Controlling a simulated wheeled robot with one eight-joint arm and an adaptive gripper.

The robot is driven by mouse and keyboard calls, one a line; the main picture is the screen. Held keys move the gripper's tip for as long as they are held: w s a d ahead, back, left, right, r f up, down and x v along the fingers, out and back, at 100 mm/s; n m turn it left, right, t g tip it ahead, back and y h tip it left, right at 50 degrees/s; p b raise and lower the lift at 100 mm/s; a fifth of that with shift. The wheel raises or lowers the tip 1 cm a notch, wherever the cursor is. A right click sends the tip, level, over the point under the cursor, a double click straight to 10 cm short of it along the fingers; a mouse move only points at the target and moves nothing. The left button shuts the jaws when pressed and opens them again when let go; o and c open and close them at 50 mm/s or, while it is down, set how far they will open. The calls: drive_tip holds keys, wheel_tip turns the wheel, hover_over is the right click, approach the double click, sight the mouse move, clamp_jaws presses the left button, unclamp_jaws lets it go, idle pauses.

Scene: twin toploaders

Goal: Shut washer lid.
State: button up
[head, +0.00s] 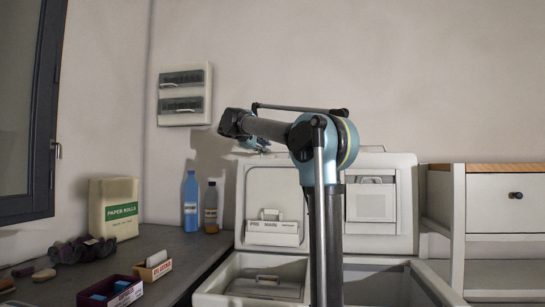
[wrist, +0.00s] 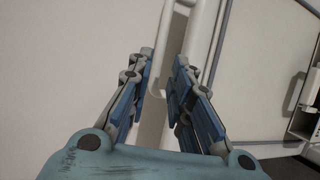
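The white toploader washer (head: 215,285) stands open at the bottom centre in the head view. Its raised lid area (head: 405,215) stands upright against the wall, with a left panel (head: 272,185) and a right panel partly hidden by my arm. I cannot tell whether these are one lid or two. My gripper (head: 258,145) is partly hidden behind my arm, near the top edge of the left panel. In the wrist view my gripper (wrist: 166,68) has its fingers apart, with a pale bar or edge (wrist: 170,35) seen between and beyond them; contact is unclear.
A drawer cabinet (head: 507,200) stands at the right. A fuse box (head: 185,94) hangs on the wall.

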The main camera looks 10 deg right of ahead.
drive_tip(key=x, duration=0.8)
clamp_jaws()
